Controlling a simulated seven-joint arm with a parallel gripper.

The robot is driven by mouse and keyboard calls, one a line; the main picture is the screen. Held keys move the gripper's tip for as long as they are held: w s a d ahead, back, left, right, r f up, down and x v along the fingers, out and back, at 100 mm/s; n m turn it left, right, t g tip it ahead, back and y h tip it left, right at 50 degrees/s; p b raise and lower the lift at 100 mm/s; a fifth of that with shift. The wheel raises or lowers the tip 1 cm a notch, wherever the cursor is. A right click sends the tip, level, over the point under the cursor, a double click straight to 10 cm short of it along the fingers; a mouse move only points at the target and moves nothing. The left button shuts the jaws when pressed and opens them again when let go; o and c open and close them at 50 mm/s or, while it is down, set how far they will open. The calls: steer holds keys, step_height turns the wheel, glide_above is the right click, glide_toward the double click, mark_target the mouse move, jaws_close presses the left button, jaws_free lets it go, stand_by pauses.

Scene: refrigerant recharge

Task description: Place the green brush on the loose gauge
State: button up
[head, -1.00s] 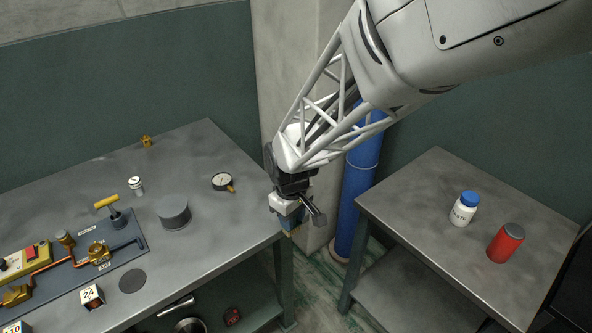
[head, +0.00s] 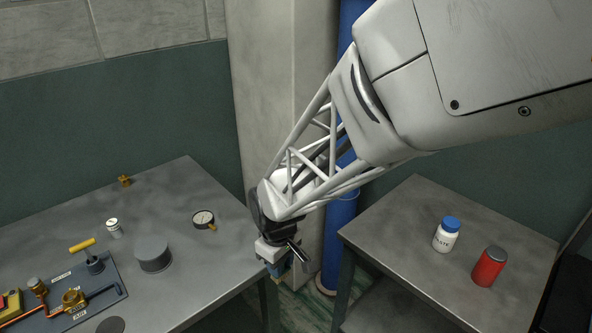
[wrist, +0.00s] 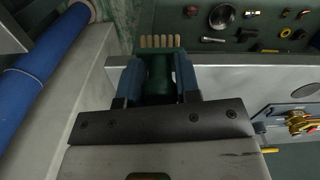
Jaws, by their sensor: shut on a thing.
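My gripper (wrist: 158,80) is shut on the green brush (wrist: 158,66), whose pale bristles point away from the jaws in the wrist view. In the head view my gripper (head: 284,264) hangs at the right edge of the left table, and the brush is mostly hidden there. The loose gauge (head: 203,218) is a small round dial with a dark rim and a brass fitting. It lies on the left table, to the left of my gripper and apart from it.
A grey cylinder (head: 153,253), a white canister (head: 113,228), a small brass part (head: 124,180) and a valve board (head: 75,300) are on the left table (head: 185,180). A white bottle (head: 446,236) and red can (head: 489,267) stand on the right table. A blue pipe (head: 338,240) rises between the tables.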

steer(key=w+a+r, duration=0.1)
steer(key=w+a, duration=0.3)
steer(key=a, duration=0.4)
steer(key=w+a+r, duration=0.2)
steer(key=w+a, duration=0.2)
steer(key=a, duration=0.4)
steer(key=shift+w+a, duration=0.2)
steer(key=shift+a, duration=0.05)
steer(key=shift+w, duration=0.1)
glide_above(205, 219)
steer(key=shift+a+f, duration=0.1)
steer(key=shift+f, duration=0.7)
steer(key=shift+f, duration=0.1)
steer(key=shift+f, duration=1.6)
steer(key=shift+f, duration=0.2)
